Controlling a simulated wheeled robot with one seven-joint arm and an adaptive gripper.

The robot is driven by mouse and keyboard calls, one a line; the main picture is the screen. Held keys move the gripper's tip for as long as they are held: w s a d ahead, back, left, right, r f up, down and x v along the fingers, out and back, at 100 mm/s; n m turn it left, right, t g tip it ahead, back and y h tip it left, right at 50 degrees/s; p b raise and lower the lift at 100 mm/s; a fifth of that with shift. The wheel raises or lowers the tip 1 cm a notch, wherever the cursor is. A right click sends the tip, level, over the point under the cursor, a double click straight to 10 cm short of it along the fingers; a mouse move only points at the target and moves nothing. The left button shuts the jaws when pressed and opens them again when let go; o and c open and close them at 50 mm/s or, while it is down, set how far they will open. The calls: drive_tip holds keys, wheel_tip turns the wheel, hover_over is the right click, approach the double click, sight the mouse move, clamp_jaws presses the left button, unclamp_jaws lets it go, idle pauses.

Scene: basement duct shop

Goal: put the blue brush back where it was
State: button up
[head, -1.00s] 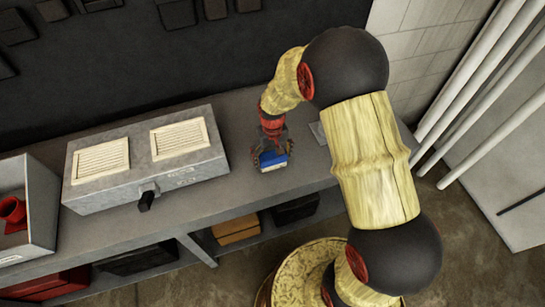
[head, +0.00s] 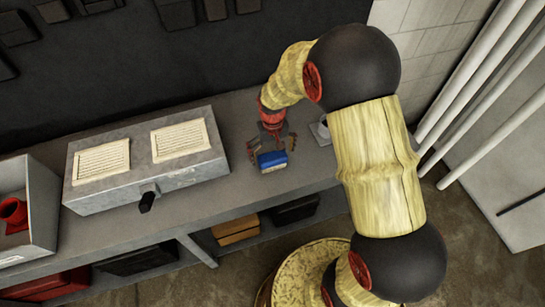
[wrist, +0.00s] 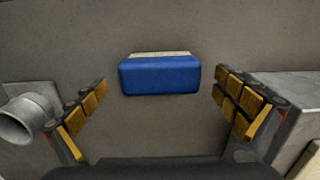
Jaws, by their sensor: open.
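The blue brush (head: 272,160) lies on the grey bench top, right of the grey metal box with two vents. In the wrist view the blue brush (wrist: 160,76) shows as a blue block with a pale strip along its far edge. My gripper (head: 268,154) is above and around it in the head view. In the wrist view my gripper (wrist: 160,105) has its fingers spread wide, with a clear gap on both sides of the brush. Nothing is between the fingertips in contact with them.
The grey metal box (head: 146,190) with two vents stands left of the brush; its side also shows in the wrist view (wrist: 290,95). A metal duct piece (wrist: 28,115) is on the other side. An open bin (head: 40,210) with a red item stands far left.

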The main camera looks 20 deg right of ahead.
wheel_tip(320, 180, up, 9)
wheel_tip(320, 180, up, 9)
drive_tip(key=t, duration=0.1)
hover_over(273, 156)
drive_tip(key=s, duration=0.3)
drive_tip(key=s+r+t, duration=0.2)
drive_tip(key=s+r, duration=0.5)
drive_tip(key=s, duration=0.2)
drive_tip(key=s+r+t, duration=0.2)
drive_tip(key=s+r, duration=0.5)
drive_tip(key=s, duration=0.3)
drive_tip(key=shift+t+p, duration=0.3)
drive_tip(key=shift+p, duration=0.15)
drive_tip(key=shift+a, duration=0.1)
